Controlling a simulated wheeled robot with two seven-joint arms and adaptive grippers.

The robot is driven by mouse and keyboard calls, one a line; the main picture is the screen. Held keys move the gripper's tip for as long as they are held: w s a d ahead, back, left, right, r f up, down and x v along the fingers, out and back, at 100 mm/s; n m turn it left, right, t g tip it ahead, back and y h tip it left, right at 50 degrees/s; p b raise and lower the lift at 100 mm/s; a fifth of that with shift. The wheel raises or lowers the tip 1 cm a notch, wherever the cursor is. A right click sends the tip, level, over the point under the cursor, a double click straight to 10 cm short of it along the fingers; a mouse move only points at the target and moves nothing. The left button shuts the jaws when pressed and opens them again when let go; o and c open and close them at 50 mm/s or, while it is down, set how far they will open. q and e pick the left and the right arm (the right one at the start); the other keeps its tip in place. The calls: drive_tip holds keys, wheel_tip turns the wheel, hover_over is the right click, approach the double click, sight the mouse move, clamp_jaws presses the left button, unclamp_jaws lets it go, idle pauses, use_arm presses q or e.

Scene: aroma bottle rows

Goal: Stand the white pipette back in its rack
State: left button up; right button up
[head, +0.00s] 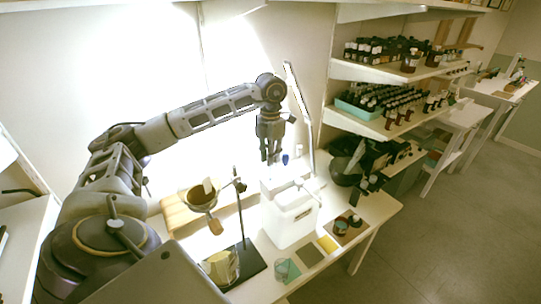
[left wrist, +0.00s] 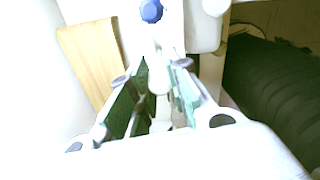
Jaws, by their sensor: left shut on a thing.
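My left gripper (head: 271,160) points down over the back of the white box on the table. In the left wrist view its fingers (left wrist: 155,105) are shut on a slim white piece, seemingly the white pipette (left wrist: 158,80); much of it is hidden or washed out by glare. A blue-topped piece (head: 285,159) stands just right of the gripper, and its blue knob (left wrist: 151,11) shows beyond the fingertips in the left wrist view, apart from them. I cannot make out the rack's shape clearly. My right gripper is in neither view.
The white box (head: 292,222) stands in front of the gripper. A stand with a brown-filled funnel (head: 201,196) is to its left, with a glass beaker (head: 220,267) below. A wooden block (head: 178,215) lies behind. Bottle shelves (head: 385,125) rise on the right.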

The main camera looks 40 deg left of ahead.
use_arm(q)
drive_tip(key=shift+f+b, duration=0.6)
drive_tip(key=shift+f, duration=0.35)
idle(0.4)
drive_tip(key=o, duration=0.7)
drive_tip(key=shift+r, duration=0.2)
drive_tip(key=shift+r+p, duration=0.7)
drive_tip(key=shift+r, duration=0.05)
drive_tip(key=shift+r+p, duration=0.65)
drive_tip(key=shift+r, duration=0.25)
drive_tip(key=shift+r+p, duration=0.5)
drive_tip(key=shift+r, duration=0.15)
